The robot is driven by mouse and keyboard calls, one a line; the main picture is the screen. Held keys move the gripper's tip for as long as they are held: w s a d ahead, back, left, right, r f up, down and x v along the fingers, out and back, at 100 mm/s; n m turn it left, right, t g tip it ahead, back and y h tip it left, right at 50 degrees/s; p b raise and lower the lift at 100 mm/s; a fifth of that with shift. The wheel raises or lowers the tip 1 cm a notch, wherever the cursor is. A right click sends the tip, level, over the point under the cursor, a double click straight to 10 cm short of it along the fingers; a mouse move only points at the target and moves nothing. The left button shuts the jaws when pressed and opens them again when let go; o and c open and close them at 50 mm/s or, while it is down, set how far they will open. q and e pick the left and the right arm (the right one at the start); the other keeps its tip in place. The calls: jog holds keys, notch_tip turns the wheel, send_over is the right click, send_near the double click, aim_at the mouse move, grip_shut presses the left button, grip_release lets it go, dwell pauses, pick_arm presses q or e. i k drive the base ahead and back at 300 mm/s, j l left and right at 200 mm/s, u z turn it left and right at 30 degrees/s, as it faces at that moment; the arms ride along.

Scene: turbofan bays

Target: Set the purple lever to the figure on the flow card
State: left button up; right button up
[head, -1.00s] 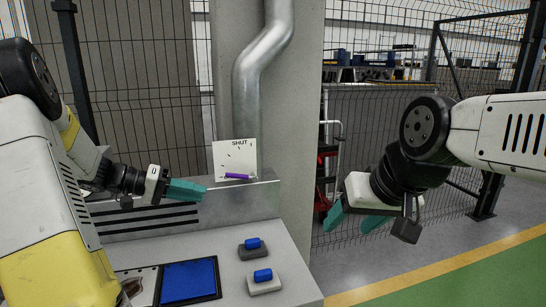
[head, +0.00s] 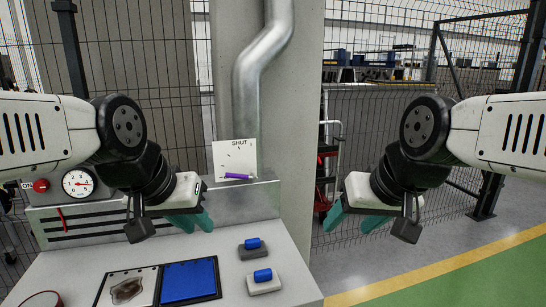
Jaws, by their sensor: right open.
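The purple lever (head: 237,176) lies nearly level along the bottom of a white plate (head: 234,156). The plate carries the word SHUT at its top and short dark marks. My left gripper (head: 193,222) is in front of the panel, left of and below the lever, apart from it. Its teal fingers are spread and empty. My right gripper (head: 357,220) hangs to the right, in front of the mesh fence, open and empty. I cannot make out a flow card with a readable figure.
A gauge with a red needle (head: 78,184) and a red button (head: 41,186) are at left. The bench holds a stained panel (head: 127,288), a blue panel (head: 190,281) and two blue-topped blocks (head: 253,244), (head: 263,276). A pipe (head: 246,90) rises behind the plate.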

aim_at(228, 175)
jog(key=u, duration=1)
jog(key=k+l+z, duration=0.3)
jog(key=z, duration=0.15)
